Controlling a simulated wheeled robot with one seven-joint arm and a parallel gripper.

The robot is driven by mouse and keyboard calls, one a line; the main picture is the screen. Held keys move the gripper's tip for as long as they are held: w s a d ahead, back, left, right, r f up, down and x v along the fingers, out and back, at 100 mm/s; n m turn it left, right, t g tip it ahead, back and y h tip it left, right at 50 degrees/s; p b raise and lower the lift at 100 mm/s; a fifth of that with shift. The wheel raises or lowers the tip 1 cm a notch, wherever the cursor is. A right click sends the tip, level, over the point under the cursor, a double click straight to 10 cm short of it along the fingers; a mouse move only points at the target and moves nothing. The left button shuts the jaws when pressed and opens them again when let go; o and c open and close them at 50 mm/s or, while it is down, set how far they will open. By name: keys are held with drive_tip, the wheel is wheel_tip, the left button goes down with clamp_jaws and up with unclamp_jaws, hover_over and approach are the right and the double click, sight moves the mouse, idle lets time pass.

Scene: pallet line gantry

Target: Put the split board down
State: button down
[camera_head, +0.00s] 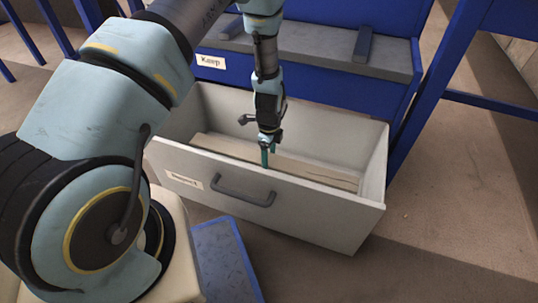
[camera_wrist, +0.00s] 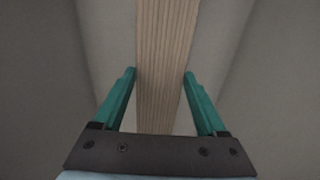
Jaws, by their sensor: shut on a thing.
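My gripper (camera_head: 268,155) reaches down into an open pale drawer (camera_head: 330,205) in the head view. In the wrist view, its green fingers (camera_wrist: 160,78) stand on both long edges of a light wooden board (camera_wrist: 166,40), shut on it. The board runs lengthwise away between the fingers. Pale wood (camera_head: 312,170) shows inside the drawer behind the front panel. I cannot tell whether the board touches the drawer floor, and no split shows clearly.
The drawer has a dark handle (camera_head: 243,192) and a small label too blurred to read. Behind it stands a blue unit with a "Keep" label (camera_head: 211,62) and a grey shelf (camera_head: 310,48). A blue panel (camera_head: 226,262) lies in front. Floor is clear at right.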

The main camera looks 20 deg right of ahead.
drive_tip(key=shift+f, duration=0.35)
unclamp_jaws()
wheel_tip(320, 180, up, 13)
drive_tip(key=p, duration=0.4)
drive_tip(key=shift+r, duration=0.2)
drive_tip(key=w+a+r+n+t, duration=0.1)
drive_tip(key=w+a+r+n, duration=0.1)
drive_tip(key=a+r+n, duration=1.65)
drive_tip(key=s+a+r+n, duration=0.2)
drive_tip(key=s+a+n, duration=0.1)
drive_tip(key=a, duration=0.3)
drive_tip(key=s+a+r+n, duration=0.3)
drive_tip(key=a+n, duration=0.1)
drive_tip(key=a, duration=0.1)
drive_tip(key=shift+a+r+t, duration=0.15)
drive_tip(key=shift+a+t, duration=0.15)
drive_tip(key=shift+a, duration=0.05)
